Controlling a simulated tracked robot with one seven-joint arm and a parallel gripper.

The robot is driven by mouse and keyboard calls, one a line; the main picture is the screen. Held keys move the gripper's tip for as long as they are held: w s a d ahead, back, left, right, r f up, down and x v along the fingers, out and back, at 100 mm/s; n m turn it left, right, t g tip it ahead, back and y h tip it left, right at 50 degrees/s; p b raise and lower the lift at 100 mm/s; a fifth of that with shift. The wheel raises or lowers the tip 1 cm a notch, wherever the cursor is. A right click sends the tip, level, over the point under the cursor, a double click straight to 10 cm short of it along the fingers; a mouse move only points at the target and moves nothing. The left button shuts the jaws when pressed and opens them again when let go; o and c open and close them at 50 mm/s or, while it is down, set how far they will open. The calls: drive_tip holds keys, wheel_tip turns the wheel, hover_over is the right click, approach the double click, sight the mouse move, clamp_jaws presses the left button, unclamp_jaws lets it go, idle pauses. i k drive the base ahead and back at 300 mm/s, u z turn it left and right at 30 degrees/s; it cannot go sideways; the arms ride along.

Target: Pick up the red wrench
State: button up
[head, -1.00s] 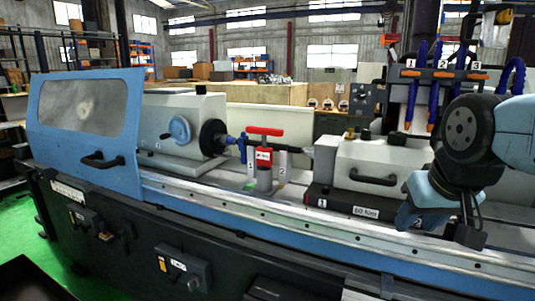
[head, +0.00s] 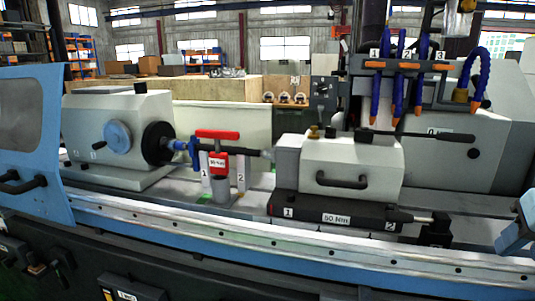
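A red T-shaped handle (head: 217,134) stands upright on a grey cylindrical post in the middle of the head view. It is the only clearly red tool-like thing, with a red and white label below the bar that is too small to read surely. It stands beside the blue clamp and spindle rod, between two upright plates marked 1 and 2. A light-blue part of my gripper (head: 515,228) shows at the right edge of the picture, far to the right of the red handle. Its fingertips are cut off or hidden, so its opening cannot be told.
The grey headstock (head: 118,125) stands left of the red handle, and the tailstock (head: 350,168) with its black handle stands right. A black block (head: 335,212) marked 50 Nm lies before the tailstock. Blue hoses (head: 398,90) hang at the upper right. The front rail (head: 250,240) is bare.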

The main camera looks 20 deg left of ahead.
sight(218, 160)
drive_tip(key=z, duration=1.35)
drive_tip(key=k, duration=1.75)
drive_tip(key=u, duration=1.95)
drive_tip(key=i, duration=1.55)
